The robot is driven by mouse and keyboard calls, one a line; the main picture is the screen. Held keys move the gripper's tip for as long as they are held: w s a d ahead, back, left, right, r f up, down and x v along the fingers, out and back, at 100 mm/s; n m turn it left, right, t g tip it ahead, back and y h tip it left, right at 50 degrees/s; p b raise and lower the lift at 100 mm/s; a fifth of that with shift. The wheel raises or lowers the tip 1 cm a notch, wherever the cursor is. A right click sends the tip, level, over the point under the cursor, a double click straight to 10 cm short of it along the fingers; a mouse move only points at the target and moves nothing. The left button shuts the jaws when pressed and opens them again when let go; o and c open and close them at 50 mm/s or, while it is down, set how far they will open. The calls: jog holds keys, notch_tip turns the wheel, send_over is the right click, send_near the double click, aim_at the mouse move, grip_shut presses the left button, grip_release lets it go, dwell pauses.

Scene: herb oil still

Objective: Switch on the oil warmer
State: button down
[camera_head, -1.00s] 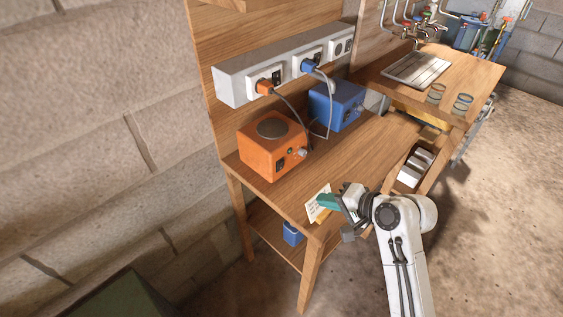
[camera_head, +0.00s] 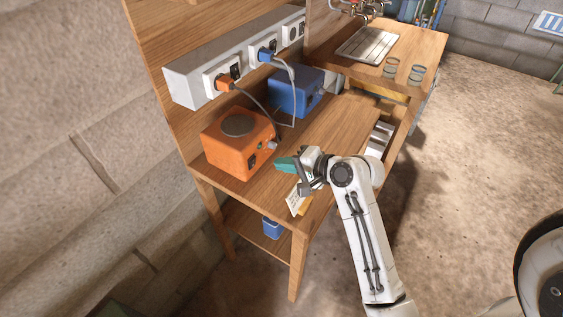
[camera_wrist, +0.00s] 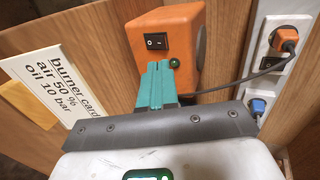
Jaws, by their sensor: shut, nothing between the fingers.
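Two box-shaped devices stand on the wooden bench: an orange box (camera_head: 232,152) with a round dark top plate, and a blue box (camera_head: 290,95) behind it to the right. The frames do not label either as the oil warmer. In the wrist view the orange box (camera_wrist: 150,22) shows a black rocker switch (camera_wrist: 156,42) and a small dark green round part (camera_wrist: 175,62). I cannot tell whether that part is lit. My gripper (camera_head: 277,163), with teal fingers, is shut and empty. In the wrist view its fingertips (camera_wrist: 159,65) appear just below the switch; contact cannot be judged.
A socket strip (camera_head: 188,88) on the back panel holds an orange plug (camera_head: 224,83) and a blue plug (camera_head: 265,54), with cables hanging to the boxes. A burner card (camera_head: 294,204) lies near the bench's front edge. A metal tray (camera_head: 367,46) sits on the higher bench.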

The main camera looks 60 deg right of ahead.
aim_at(253, 160)
jog(key=x, duration=0.7)
jog(key=shift+w+f, duration=0.15)
jog(key=shift+w, duration=0.2)
jog(key=r+p, duration=0.1)
jog(key=p, duration=0.2)
jog(key=shift+w, duration=0.3)
jog(key=shift+f+g, duration=0.4)
jog(key=shift+r, duration=0.2)
jog(key=shift+r+p, duration=0.65)
jog(key=shift+p, duration=0.3)
